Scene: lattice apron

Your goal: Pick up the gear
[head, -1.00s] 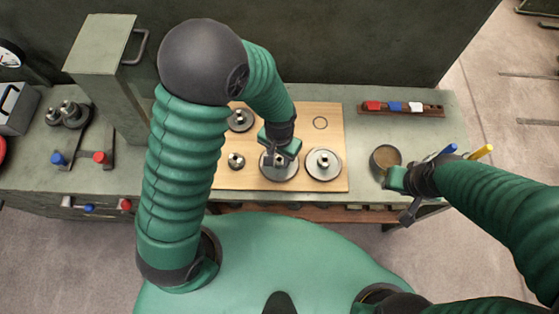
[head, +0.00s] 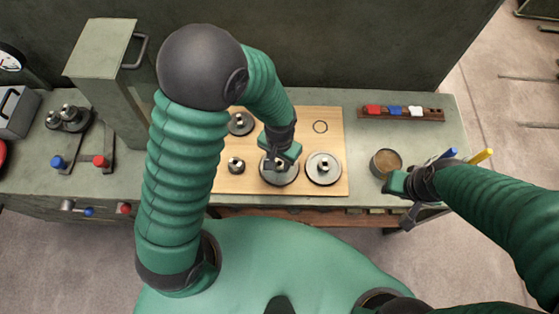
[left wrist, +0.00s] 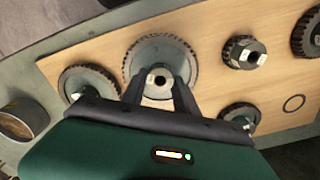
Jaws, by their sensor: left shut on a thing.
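Several gears sit on a wooden board (head: 230,185) on the bench. My left gripper (head: 278,161) is over the large middle gear (head: 280,178) near the board's front edge. In the left wrist view its two fingers (left wrist: 160,90) are shut on the hub of this gear (left wrist: 165,50), whose toothed rim shows beyond them. The gear appears level and at the board; I cannot tell whether it touches. Another large gear (head: 323,168) lies to its right and a small gear (head: 236,164) to its left. My right gripper (head: 396,184) is beside a round bowl; its fingers are unclear.
A gear (head: 240,123) and an empty ring mark (head: 320,127) are at the back of the board. A rack with red, blue and white blocks (head: 397,112) stands behind right. The bowl (head: 386,162) is right of the board. A cabinet (head: 108,85) rises at left.

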